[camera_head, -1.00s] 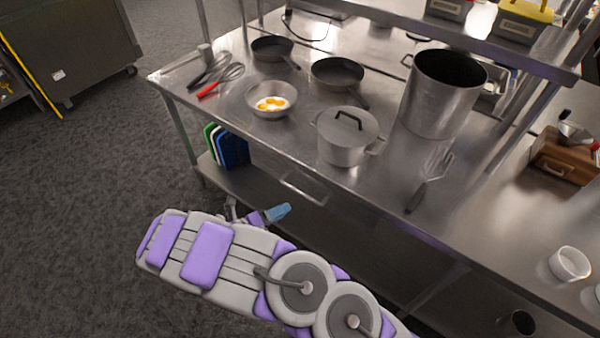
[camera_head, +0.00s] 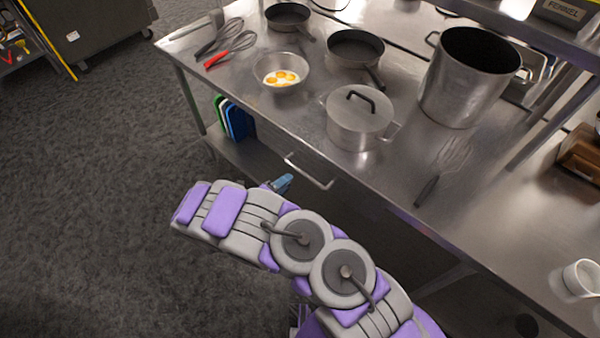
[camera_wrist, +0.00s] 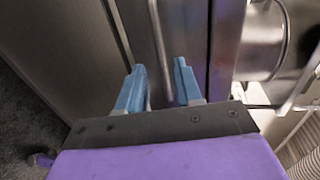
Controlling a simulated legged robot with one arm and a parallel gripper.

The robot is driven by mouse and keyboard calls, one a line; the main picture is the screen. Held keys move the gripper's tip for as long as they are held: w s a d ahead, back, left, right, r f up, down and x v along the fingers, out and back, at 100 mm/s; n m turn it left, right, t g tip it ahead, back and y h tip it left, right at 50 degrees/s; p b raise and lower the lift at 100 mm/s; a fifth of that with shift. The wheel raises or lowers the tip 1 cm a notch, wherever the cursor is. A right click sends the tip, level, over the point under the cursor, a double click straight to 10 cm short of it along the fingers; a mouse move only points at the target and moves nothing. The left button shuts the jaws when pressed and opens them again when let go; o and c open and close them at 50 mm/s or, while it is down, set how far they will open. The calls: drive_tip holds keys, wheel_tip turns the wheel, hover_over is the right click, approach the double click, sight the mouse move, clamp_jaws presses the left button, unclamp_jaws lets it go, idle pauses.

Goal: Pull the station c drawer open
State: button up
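The drawer's metal bar handle (camera_head: 309,172) is on the front of the steel table, below the lidded pot. My gripper (camera_head: 282,184) is just left of the handle, and my arm hides part of it. In the wrist view the two blue fingers of my gripper (camera_wrist: 160,86) are spread apart. The handle bar (camera_wrist: 157,40) runs lengthwise and lines up with the gap between them. I cannot tell how deep it sits between the fingertips. The drawer looks closed under the tabletop.
The steel table (camera_head: 290,135) holds a lidded pot (camera_head: 358,120), a bowl of eggs (camera_head: 281,73), pans, whisks and a tall stockpot (camera_head: 462,80). Cutting boards (camera_head: 236,120) stand on the lower shelf. Open floor (camera_head: 100,170) lies to the left.

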sight(300, 170)
drive_tip(key=shift+b+x, duration=0.95)
drive_tip(key=shift+x, duration=3.35)
drive_tip(key=shift+a, duration=0.25)
clamp_jaws()
drive_tip(key=shift+f, duration=0.1)
